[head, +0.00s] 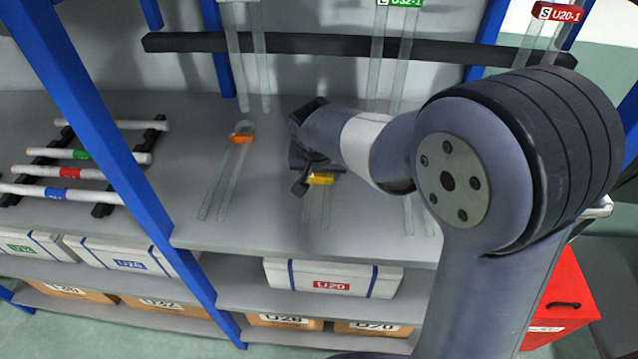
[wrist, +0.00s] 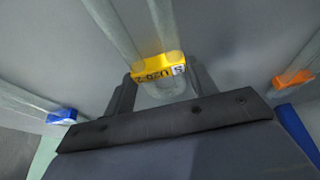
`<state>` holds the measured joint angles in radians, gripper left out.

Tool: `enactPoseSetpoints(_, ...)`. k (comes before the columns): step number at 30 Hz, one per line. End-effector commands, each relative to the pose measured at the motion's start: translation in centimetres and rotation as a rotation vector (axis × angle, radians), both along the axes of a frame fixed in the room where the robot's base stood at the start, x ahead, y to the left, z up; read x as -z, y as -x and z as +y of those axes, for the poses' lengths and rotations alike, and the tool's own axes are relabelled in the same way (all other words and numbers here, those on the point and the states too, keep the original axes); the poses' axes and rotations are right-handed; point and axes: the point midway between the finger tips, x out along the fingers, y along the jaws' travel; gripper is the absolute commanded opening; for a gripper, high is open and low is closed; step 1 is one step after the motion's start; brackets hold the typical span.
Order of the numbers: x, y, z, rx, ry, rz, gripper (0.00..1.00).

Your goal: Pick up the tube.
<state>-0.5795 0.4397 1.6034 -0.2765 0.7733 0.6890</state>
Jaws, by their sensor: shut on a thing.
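The tube with the yellow label (head: 320,179) is clear glass with two parallel legs, seen in the head view at the middle of the grey shelf. In the wrist view the yellow label (wrist: 158,69) reads U20-2 with an S mark. My gripper (head: 303,174) is at its label end. In the wrist view the fingers of my gripper (wrist: 163,92) stand on both sides of the rounded glass end, shut on it. My arm hides part of the tube in the head view. Whether it is clear of the shelf I cannot tell.
A dark bar (head: 230,43) crosses behind. White rods (head: 60,172) lie on a rack at left. A blue post (head: 110,150) stands in front.

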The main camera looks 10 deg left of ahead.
Motion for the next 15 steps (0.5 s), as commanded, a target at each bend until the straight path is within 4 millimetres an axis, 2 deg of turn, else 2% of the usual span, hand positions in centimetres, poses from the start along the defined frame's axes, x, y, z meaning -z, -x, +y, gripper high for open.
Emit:
enactPoseSetpoints(3, 0.0, 0.0, 0.0, 0.000, 0.000, 0.000, 0.31)
enactPoseSetpoints(10, -0.1, 0.0, 0.0, 0.000, -0.001, -0.001, 0.31)
enactPoseSetpoints(15, -1.1, 0.0, 0.0, 0.001, -0.001, -0.002, 0.31)
